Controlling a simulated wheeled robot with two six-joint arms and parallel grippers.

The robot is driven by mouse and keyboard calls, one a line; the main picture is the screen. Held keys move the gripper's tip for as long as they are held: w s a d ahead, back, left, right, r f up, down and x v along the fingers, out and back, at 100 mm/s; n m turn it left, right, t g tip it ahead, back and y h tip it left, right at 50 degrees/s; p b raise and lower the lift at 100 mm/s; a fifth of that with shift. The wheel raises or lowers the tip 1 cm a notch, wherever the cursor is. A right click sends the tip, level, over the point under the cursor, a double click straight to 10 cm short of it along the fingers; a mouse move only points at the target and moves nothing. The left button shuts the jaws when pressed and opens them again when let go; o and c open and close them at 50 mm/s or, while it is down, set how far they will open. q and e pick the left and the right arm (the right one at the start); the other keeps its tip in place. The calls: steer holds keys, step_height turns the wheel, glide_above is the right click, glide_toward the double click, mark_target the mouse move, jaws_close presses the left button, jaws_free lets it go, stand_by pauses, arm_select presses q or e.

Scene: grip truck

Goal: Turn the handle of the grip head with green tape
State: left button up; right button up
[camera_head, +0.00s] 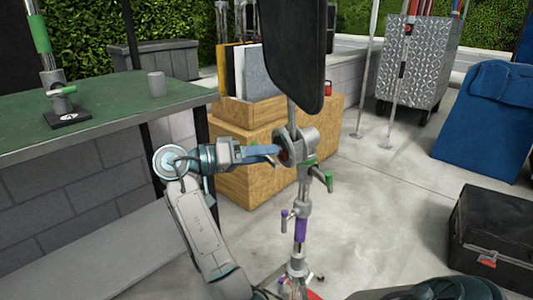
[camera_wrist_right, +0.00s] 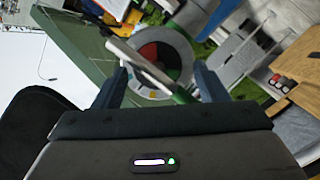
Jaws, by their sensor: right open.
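The grip head (camera_head: 303,146) is a grey metal clamp on top of a stand and holds the post of a black panel (camera_head: 295,45). Its handle with green tape (camera_head: 318,172) sticks out at the lower right of the head. In the right wrist view the grip head (camera_wrist_right: 178,50) is a round disc with a red part, crossed by a grey handle bar with a green end (camera_wrist_right: 183,96). My right gripper (camera_head: 275,154) is at the left side of the head. Its open blue fingers (camera_wrist_right: 160,84) stand on either side of the bar, with nothing clamped. My left gripper does not show.
Purple tape (camera_head: 300,231) marks the stand below the head. A green table (camera_head: 100,98) with another green-taped clamp (camera_head: 62,92) is at the left. Wooden boxes (camera_head: 255,188) stand behind the arm. A black case (camera_head: 495,240) lies at the right, with open floor between.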

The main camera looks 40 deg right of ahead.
steer(key=p+v, duration=0.1)
steer(key=v, duration=0.8)
steer(key=shift+a, duration=0.1)
